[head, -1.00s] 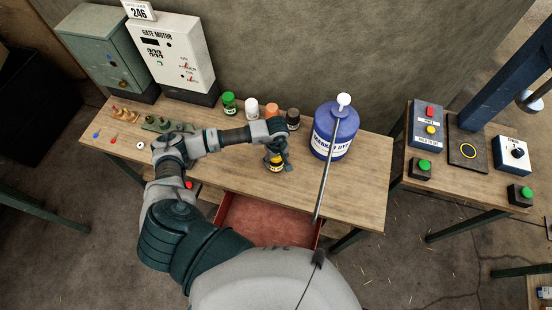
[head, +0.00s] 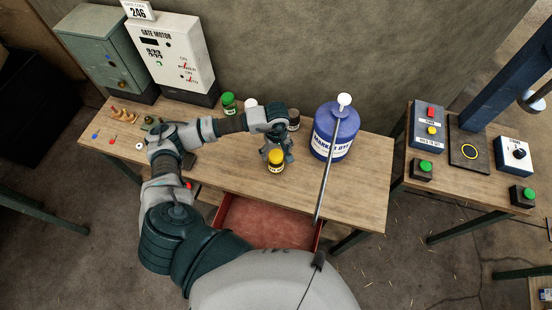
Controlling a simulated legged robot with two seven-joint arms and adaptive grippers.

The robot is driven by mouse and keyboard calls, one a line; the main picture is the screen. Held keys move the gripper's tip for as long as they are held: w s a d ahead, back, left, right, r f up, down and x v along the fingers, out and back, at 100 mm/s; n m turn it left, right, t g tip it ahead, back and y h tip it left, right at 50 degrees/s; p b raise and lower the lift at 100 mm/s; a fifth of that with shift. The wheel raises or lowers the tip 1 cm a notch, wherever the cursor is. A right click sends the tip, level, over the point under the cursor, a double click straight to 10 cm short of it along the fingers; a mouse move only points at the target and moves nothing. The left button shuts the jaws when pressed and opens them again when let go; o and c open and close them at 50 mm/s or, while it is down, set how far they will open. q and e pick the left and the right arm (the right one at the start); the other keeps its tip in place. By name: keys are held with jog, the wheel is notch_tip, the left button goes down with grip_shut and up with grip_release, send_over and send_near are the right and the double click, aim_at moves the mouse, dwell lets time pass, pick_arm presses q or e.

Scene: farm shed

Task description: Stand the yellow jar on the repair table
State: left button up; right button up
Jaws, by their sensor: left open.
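The yellow jar (head: 276,166), dark-bodied with a yellow lid and yellow label, stands upright on the wooden table (head: 345,190), near its front edge. My left gripper (head: 277,148) is open just behind the jar, its fingers close to the jar's sides. I cannot tell whether they touch it. My right gripper is not in view.
A green-lidded jar (head: 229,103), a white-lidded jar (head: 250,104) and a dark jar (head: 294,120) stand behind my arm. A big blue jug (head: 335,134) with a rod before it stands right. An open red drawer (head: 265,222) is below.

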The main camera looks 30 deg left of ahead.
pick_arm(q)
jog(key=shift+r+b, duration=0.3)
jog(key=shift+r, duration=2.4)
